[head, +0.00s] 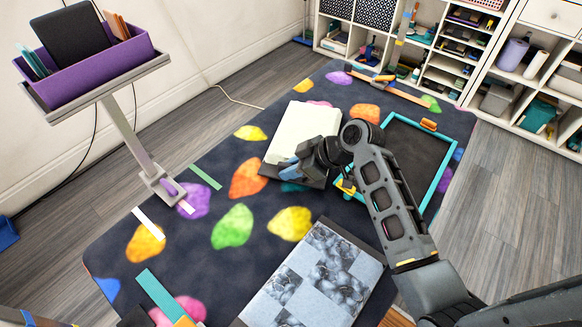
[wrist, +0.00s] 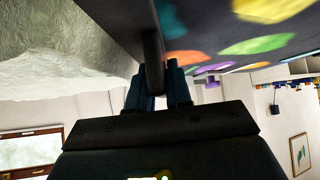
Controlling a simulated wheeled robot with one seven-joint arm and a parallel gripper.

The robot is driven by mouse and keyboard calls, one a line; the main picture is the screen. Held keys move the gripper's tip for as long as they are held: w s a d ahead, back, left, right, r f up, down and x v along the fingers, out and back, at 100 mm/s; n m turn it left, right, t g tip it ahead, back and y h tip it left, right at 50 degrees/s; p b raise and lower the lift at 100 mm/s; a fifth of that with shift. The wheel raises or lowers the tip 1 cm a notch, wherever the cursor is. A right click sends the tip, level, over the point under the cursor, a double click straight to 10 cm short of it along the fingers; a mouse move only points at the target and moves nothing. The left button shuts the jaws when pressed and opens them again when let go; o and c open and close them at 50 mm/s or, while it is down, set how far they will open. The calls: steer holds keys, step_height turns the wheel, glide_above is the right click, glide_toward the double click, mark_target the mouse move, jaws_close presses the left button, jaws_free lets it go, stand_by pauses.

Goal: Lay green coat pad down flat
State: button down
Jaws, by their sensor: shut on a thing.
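A pale cream furry pad (head: 305,130) with a dark backing is over the dark spotted mat (head: 265,262) in the head view. Its colour looks whitish, with only a faint green tint. In the wrist view, the furry surface (wrist: 60,55) fills the upper left. My gripper (head: 288,172) is at the pad's near edge. In the wrist view, my gripper (wrist: 155,85) is shut on a dark bar-like part at the pad's edge. The fingers hide part of the grip. I cannot tell whether the pad's underside touches the mat.
A teal-rimmed black tray (head: 444,178) lies right of the pad. A grey patchy furry panel (head: 315,270) lies nearer. A stand with a purple bin (head: 85,70) is at left. Shelves (head: 440,75) line the back right. Open mat lies left of the pad.

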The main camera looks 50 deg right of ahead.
steer(key=shift+f, duration=0.25)
stand_by(0.3)
steer(key=c, duration=1)
jaws_free()
steer(key=shift+o, duration=0.2)
steer(key=shift+s, duration=0.1)
steer(key=b+v, duration=0.1)
steer(key=v, duration=0.6)
steer(key=shift+s+d+r, duration=0.1)
steer(key=shift+s+r, duration=0.1)
